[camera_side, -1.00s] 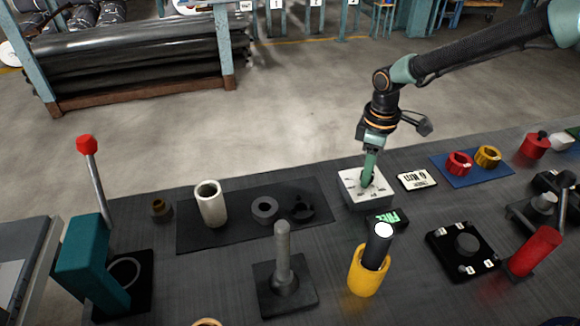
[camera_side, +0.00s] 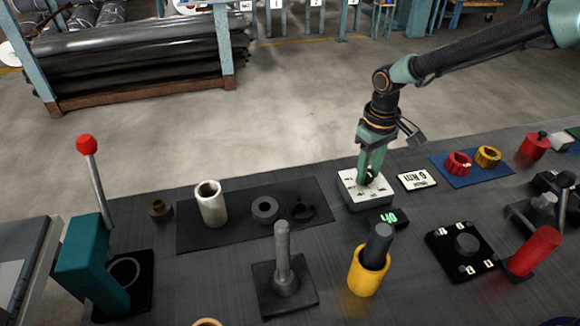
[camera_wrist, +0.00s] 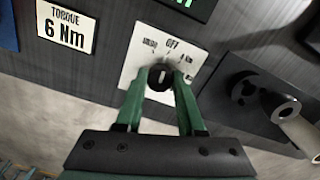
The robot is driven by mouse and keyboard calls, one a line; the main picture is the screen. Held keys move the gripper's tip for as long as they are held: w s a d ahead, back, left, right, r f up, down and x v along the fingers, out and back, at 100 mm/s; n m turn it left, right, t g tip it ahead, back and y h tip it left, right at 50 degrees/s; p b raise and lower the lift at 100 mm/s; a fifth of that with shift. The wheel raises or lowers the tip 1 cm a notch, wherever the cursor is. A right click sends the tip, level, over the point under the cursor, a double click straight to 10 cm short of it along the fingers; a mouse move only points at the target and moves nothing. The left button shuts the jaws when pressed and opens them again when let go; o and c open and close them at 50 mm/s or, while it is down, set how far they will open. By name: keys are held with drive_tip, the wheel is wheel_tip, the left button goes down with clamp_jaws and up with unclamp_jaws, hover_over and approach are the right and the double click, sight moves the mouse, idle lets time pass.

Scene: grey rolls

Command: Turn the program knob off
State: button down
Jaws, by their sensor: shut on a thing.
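The program knob (camera_wrist: 160,79) is a small black knob on a white-topped box (camera_side: 351,193); the box also shows in the wrist view (camera_wrist: 139,58). Printed labels fan around the knob, with OFF at the middle top. A pale mark on the knob's face points roughly up toward OFF, but I cannot tell its exact setting. My gripper (camera_wrist: 160,84) has its two green fingers on either side of the knob, shut on it. In the side view my gripper (camera_side: 370,178) comes down from above onto the box, and its fingers partly hide the knob.
A small display (camera_side: 387,218) with green characters sits in front of the box. A "TORQUE 6 Nm" card (camera_side: 416,181) lies to its right. A dark-topped cylinder stands in a yellow holder (camera_side: 364,279) nearer the camera. Grey rings and a pale tube (camera_side: 210,205) are left.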

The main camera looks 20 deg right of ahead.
sight(368, 173)
drive_tip(key=shift+r+m, duration=0.1)
drive_tip(key=shift+m, duration=0.5)
drive_tip(key=c, duration=0.5)
unclamp_jaws()
drive_tip(key=shift+r, duration=6.05)
